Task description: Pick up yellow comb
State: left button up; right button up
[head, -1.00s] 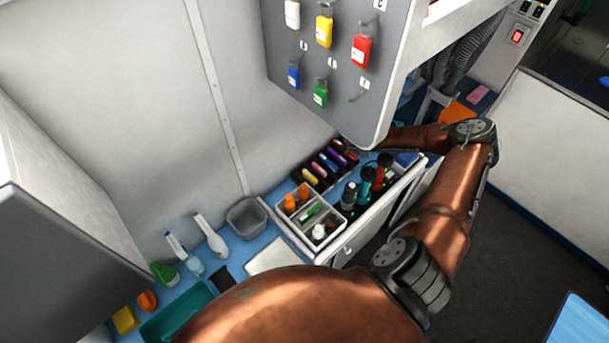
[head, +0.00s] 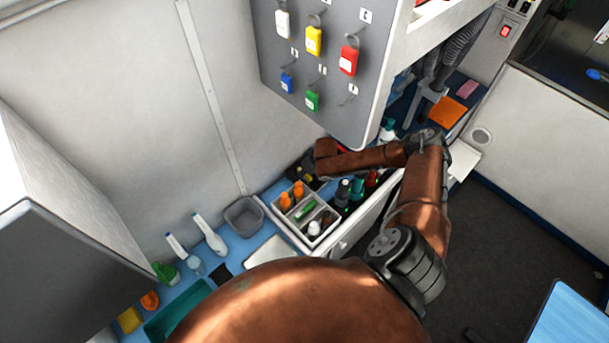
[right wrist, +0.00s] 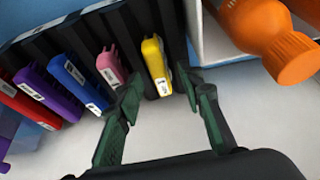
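The yellow comb (right wrist: 156,66) stands in a slot of a black rack (right wrist: 128,33) in the right wrist view, its labelled end toward me. My right gripper (right wrist: 160,86) is open, with one green-padded finger on each side of the yellow comb's near end. I see no firm grip on it. In the head view my right arm covers much of the black rack (head: 296,165), and the right gripper itself cannot be made out. My left gripper is not in view.
Pink (right wrist: 110,68), blue (right wrist: 78,80), purple (right wrist: 48,92) and red combs stand left of the yellow one. An orange bottle (right wrist: 262,32) is close on the right. In the head view, a divided tray (head: 309,218) and dark bottles stand beside the rack.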

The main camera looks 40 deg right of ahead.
jog(key=shift+w+f, duration=0.15)
jog(key=shift+f, duration=0.1)
jog(key=shift+f, duration=0.25)
dwell(0.6)
grip_shut()
